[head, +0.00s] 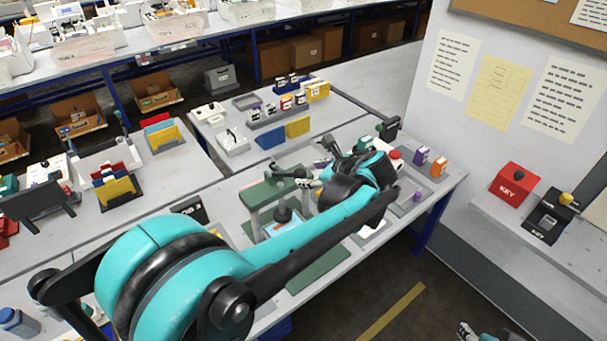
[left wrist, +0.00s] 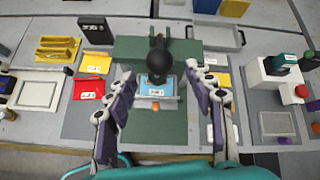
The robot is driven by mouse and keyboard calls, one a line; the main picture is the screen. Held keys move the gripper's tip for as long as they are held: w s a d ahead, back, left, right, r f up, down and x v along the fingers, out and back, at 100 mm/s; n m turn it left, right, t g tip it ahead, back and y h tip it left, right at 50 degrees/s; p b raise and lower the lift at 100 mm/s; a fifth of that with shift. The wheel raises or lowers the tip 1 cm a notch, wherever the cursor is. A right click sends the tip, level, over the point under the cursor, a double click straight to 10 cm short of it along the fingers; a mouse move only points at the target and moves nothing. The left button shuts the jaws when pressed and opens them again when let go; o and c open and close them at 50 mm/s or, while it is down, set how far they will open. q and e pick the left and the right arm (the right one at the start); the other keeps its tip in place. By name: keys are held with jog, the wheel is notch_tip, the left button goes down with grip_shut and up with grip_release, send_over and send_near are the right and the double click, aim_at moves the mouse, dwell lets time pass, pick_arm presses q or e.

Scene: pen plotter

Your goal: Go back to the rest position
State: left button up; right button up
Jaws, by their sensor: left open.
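The pen plotter has a green frame (head: 268,190) and a black round-topped part (head: 283,214) standing over a light-blue card (head: 276,230). My left gripper (head: 308,183) is above the plotter, at the end of the teal arm reaching across the table. In the left wrist view, the open fingers of the left gripper (left wrist: 159,74) stand on either side of the black part (left wrist: 160,58) and the blue card (left wrist: 158,92), with nothing held between them. The arm hides part of the plotter. My right gripper (head: 466,331) barely shows at the bottom edge, and its jaws cannot be judged.
Red (left wrist: 92,88) and yellow (left wrist: 57,50) items lie left of the plotter in the left wrist view. A grey tray (head: 406,203) and an orange box (head: 438,167) stand near the table's right end. A red key box (head: 513,184) is on the right-hand shelf. Floor is clear below it.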

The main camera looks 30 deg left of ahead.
pick_arm(q)
jog(key=shift+s+d+r, duration=0.2)
jog(key=shift+d+r, duration=0.2)
jog(key=shift+d, duration=0.05)
jog(key=s+d+f+n+t+h+b, duration=0.1)
jog(key=s+d+f+n+h+b, duration=0.3)
jog(key=s+f+n, duration=0.4)
jog(key=s+d+f+n+t+h+b, duration=0.2)
jog(key=s+d+f+n+h+b, duration=0.3)
jog(key=s+d+f+n, duration=0.3)
notch_tip(320, 180, down, 2)
jog(key=s+n+b, duration=0.1)
jog(key=n, duration=0.2)
jog(key=shift+s+h+b, duration=0.2)
jog(key=shift+h+b, duration=0.1)
jog(key=shift+b, duration=0.05)
